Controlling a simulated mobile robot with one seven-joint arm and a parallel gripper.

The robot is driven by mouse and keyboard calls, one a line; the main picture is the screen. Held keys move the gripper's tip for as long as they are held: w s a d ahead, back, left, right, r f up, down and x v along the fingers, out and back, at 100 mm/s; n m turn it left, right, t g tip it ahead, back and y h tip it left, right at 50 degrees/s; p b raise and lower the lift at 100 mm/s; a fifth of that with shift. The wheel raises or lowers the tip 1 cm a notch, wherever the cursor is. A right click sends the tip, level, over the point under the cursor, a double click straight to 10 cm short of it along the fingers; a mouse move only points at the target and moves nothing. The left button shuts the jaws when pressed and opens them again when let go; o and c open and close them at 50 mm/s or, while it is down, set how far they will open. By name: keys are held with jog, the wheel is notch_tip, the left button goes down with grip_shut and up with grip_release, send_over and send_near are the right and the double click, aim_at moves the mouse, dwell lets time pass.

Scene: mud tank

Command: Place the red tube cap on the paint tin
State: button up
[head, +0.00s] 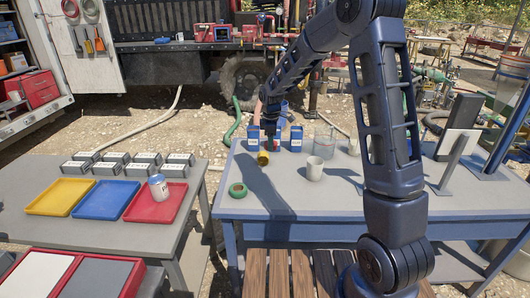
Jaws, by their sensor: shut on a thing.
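My gripper (264,149) hangs over the back left of the grey table, pointing down. I cannot make out a red tube cap; none shows clearly at my gripper. A small white and blue tin (159,188), which may be the paint tin, stands upright in the red tray (140,215) on the left table, well to the left of my gripper.
A green tape roll (237,190) lies near the grey table's (290,205) left edge. Blue boxes (296,139), a clear beaker (324,142) and a pale cup (314,168) stand nearby. Yellow (60,196) and blue (105,200) trays lie left. A gap separates the tables.

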jog(key=shift+r, duration=0.4)
jog(key=shift+a, duration=0.15)
jog(key=w+a+r, duration=0.1)
jog(key=a+r, duration=0.2)
jog(key=a, duration=1)
notch_tip(320, 180, up, 7)
send_over(156, 179)
notch_tip(156, 179, down, 19)
jog(key=shift+w+f, duration=0.1)
jog(key=shift+f, duration=0.05)
jog(key=shift+f, duration=0.1)
jog(key=o, duration=0.9)
jog(key=shift+o, duration=0.2)
